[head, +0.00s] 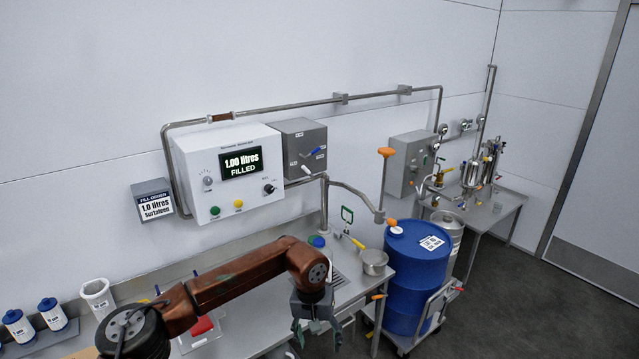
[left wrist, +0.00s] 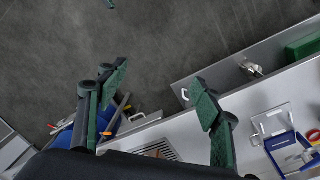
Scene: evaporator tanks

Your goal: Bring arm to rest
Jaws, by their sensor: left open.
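My left arm comes in from the left in the head view, a brown-copper arm bent over the bench. Its gripper (head: 316,312) hangs down near the front edge of the bench, with nothing seen in it. In the left wrist view the two green-padded fingers (left wrist: 160,94) stand wide apart and empty, with floor and the bench edge beyond them. My right gripper is in neither view.
The steel bench (head: 255,322) carries bottles, a white beaker (head: 97,297) and a metal pot (head: 373,262). A wall controller (head: 228,172) reads "1.00 litres FILLED". A blue drum (head: 416,270) stands right of the bench. Dark floor (head: 520,300) is clear at right.

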